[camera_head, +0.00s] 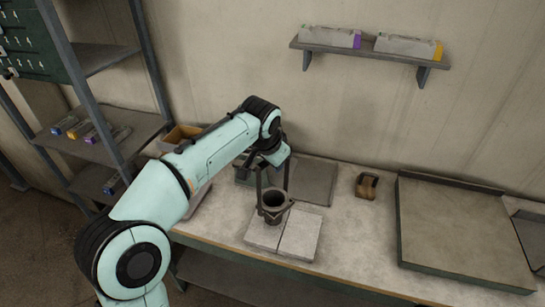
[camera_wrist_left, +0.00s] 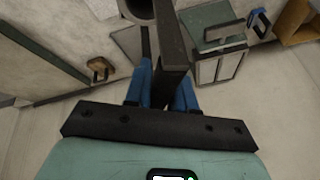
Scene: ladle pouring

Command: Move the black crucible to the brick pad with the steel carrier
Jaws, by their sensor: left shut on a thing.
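My left gripper (camera_head: 272,160) is shut on the dark steel carrier (camera_head: 259,184), whose arms hang down from it. In the left wrist view its blue fingers (camera_wrist_left: 164,88) close on the carrier's dark bar (camera_wrist_left: 172,45). The black crucible (camera_head: 273,201) is upright at the carrier's lower end, within its ring. Part of it shows at the top edge of the left wrist view (camera_wrist_left: 138,8). The crucible is over the pale brick pad (camera_head: 299,236), near its back middle; I cannot tell whether its base touches. My right gripper is not in view.
A flat grey slab (camera_head: 314,181) lies behind the pad. A brown block with a handle (camera_head: 367,186) sits right of it, then a large shallow tray (camera_head: 462,235). A green-topped box (camera_wrist_left: 208,22) and cardboard box (camera_head: 181,134) stand behind. A wall shelf (camera_head: 370,51) hangs above.

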